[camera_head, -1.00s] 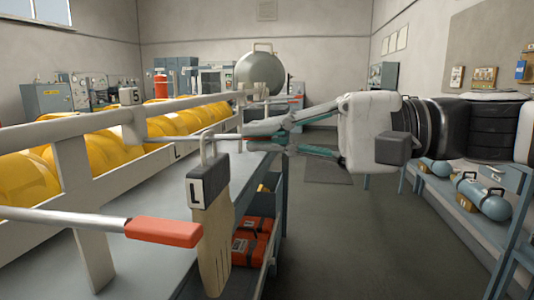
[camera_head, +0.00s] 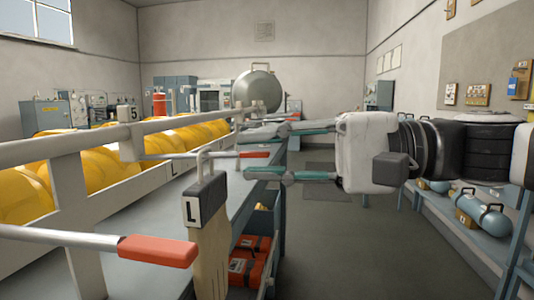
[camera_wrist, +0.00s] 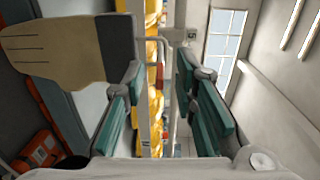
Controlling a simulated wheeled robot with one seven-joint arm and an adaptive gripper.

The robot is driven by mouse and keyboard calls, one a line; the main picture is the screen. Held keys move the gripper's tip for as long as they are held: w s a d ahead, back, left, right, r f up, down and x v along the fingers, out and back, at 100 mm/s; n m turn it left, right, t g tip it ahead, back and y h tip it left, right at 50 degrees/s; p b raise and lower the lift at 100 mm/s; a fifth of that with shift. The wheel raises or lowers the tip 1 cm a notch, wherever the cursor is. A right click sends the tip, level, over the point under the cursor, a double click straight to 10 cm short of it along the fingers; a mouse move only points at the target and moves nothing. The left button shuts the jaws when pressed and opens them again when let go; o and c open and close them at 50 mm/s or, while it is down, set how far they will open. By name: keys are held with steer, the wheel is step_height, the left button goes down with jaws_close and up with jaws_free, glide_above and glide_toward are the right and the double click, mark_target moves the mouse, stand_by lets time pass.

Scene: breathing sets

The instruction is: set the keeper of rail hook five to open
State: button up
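The plate marked 5 (camera_head: 130,112) sits on the grey rail at left, and shows in the wrist view (camera_wrist: 192,34). A thin rod runs right from near it to a red grip (camera_head: 256,154). My gripper (camera_head: 246,157) is open, with one finger above and one below this red grip in the head view, not visibly closed on it. In the wrist view my fingers (camera_wrist: 160,66) stand apart, with a red grip (camera_wrist: 160,77) seen between them.
A second rod with a larger red grip (camera_head: 158,250) juts out in the near left foreground. Yellow cylinders (camera_head: 95,155) lie behind the rail. Red cases (camera_head: 250,262) sit under the bench. The aisle floor (camera_head: 325,240) at right is clear.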

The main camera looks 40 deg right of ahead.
steer(key=v, duration=1.2)
stand_by(0.3)
steer(key=a+f+n+g+h, duration=0.5)
steer(key=a+f+g, duration=0.2)
steer(key=a+f, duration=0.55)
steer(key=s+d+f+n+g+h, duration=0.1)
steer(key=s+f+n+g+h, duration=0.2)
steer(key=f, duration=0.4)
steer(key=s+d+f+n+g+h, duration=0.1)
steer(key=s+f+g+h, duration=0.1)
steer(key=f+h, duration=0.3)
step_height(320, 180, up, 26)
steer(key=t+p, duration=0.4)
steer(key=p, duration=2.1)
steer(key=shift+w+y, duration=0.35)
steer(key=shift+y, duration=0.05)
